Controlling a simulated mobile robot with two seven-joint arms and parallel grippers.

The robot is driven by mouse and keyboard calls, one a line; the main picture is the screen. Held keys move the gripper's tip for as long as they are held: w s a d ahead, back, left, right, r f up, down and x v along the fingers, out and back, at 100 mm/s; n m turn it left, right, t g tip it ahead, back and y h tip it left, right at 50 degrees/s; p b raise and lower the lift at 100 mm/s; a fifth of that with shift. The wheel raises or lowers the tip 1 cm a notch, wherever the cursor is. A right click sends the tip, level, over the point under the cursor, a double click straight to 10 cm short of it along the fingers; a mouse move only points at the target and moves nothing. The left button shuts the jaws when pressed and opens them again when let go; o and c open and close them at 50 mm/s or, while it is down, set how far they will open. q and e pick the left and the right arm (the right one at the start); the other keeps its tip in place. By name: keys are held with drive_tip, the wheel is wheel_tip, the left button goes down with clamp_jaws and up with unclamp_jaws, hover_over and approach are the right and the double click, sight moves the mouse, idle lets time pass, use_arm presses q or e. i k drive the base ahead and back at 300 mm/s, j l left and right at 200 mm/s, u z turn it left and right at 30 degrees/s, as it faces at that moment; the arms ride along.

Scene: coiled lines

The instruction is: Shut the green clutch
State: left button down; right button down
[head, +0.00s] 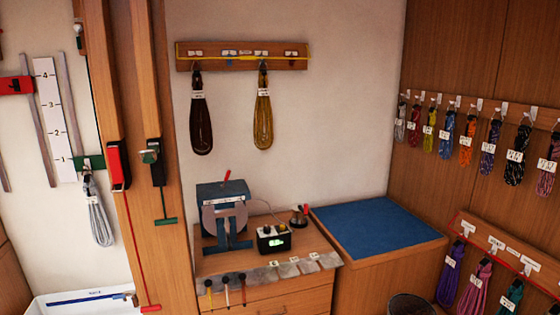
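Two rope clutches are mounted side by side on the wooden posts at the left of the head view. The green clutch (154,163) is the right one, with a dark body. A pale grey-green lever end (149,154) juts out from its top towards me, so its lever looks raised. A short dark line hangs from it to a green T-handle (166,220). The red clutch (117,166) is to its left, and its red lever lies along the body. Neither of my grippers is in view.
A white bin (60,311) stands at bottom left. A wooden cabinet (290,299) carries a grey-blue machine (224,215) and a black box (273,240). A blue-topped bench (375,228) is to its right. Coiled lines hang on the back and right walls. The air before the clutches looks clear.

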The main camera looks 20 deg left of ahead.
sight(150, 155)
drive_tip(key=u, duration=1.25)
